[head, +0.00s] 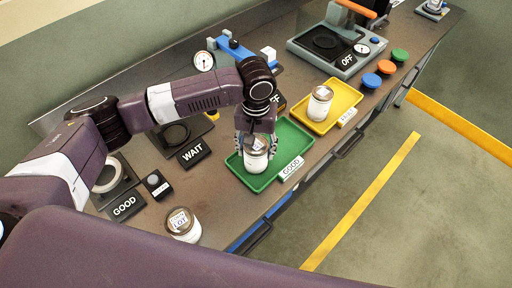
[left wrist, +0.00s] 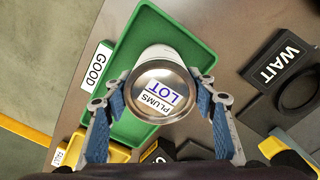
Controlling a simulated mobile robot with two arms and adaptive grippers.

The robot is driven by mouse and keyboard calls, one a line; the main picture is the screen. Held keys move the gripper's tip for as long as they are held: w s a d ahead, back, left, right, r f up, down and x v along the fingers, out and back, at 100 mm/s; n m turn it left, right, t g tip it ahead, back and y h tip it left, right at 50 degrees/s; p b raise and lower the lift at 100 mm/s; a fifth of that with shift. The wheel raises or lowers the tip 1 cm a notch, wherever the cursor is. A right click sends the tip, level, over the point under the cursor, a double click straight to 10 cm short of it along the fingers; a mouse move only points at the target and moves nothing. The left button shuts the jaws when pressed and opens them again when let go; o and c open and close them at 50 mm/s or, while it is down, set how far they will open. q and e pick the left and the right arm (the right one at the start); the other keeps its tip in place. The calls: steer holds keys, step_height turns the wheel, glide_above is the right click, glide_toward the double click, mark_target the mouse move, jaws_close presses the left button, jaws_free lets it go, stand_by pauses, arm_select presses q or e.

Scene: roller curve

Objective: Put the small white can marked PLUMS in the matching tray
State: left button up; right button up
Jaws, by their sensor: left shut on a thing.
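The small white can (head: 255,160) with a silver lid is in my left gripper (head: 256,142). In the left wrist view the can (left wrist: 160,93) shows its lid label, PLUMS LOT, between the two blue-padded fingers. My left gripper is shut on it from above. The can is over the green tray (head: 242,180), which has a GOOD label (head: 291,168); I cannot tell whether its base touches the tray floor. The green tray also shows in the left wrist view (left wrist: 148,22). My right gripper is not in view.
A yellow tray (head: 348,97) holds another white can (head: 320,103). A further white can (head: 184,226) with a LOT label stands near the bench's front edge.

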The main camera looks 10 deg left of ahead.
arm_select(q)
steer(key=o, duration=1.5)
steer(key=shift+f, duration=0.1)
step_height(320, 180, up, 11)
steer(key=b, duration=0.3)
steer(key=shift+d, duration=0.1)
steer(key=shift+r, duration=0.65)
